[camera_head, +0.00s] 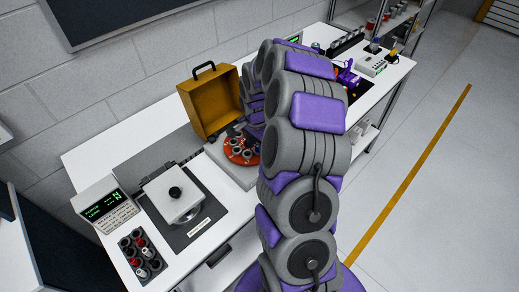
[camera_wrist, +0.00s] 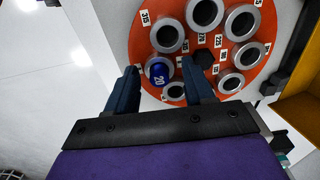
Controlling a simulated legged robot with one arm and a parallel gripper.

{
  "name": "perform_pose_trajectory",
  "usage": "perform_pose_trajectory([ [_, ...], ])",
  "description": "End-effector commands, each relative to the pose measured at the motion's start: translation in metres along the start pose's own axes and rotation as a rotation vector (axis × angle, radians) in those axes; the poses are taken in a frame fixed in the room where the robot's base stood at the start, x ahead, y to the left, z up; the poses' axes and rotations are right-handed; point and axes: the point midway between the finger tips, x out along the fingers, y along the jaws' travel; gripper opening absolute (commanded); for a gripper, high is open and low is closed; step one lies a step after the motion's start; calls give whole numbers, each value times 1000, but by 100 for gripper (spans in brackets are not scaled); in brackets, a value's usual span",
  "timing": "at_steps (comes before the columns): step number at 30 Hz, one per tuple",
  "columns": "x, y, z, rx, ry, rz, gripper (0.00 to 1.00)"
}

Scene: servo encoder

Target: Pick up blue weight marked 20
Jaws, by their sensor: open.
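The blue weight marked 20 (camera_wrist: 159,75) sits in one of the ringed holes of the round orange plate (camera_wrist: 143,45) in the wrist view. My gripper (camera_wrist: 160,80) is open, and its two dark fingers show on either side of the blue weight, the left one closer to it. I cannot tell whether the fingers touch anything. In the head view the orange plate (camera_head: 231,139) is on the bench, partly hidden by my arm. The blue weight cannot be made out there, and my gripper is hidden or unclear.
Several silver-rimmed holes and number labels surround the plate's dark hub (camera_wrist: 205,60). In the head view, an open yellow case (camera_head: 205,105) stands behind the plate. A scale (camera_head: 173,192), a display box (camera_head: 105,207) and a black rack (camera_head: 143,256) of weights are to the left.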

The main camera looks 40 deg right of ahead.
Motion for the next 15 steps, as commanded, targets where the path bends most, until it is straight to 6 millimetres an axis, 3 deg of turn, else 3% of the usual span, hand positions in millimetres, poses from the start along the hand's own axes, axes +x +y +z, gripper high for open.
perform_pose_trajectory([
  [5, 3, 1, -11, -1, -11, 0, 52],
  [11, 6, 3, -22, 0, -23, -2, 32],
  [15, 5, 2, -17, 0, -18, -1, 19],
])
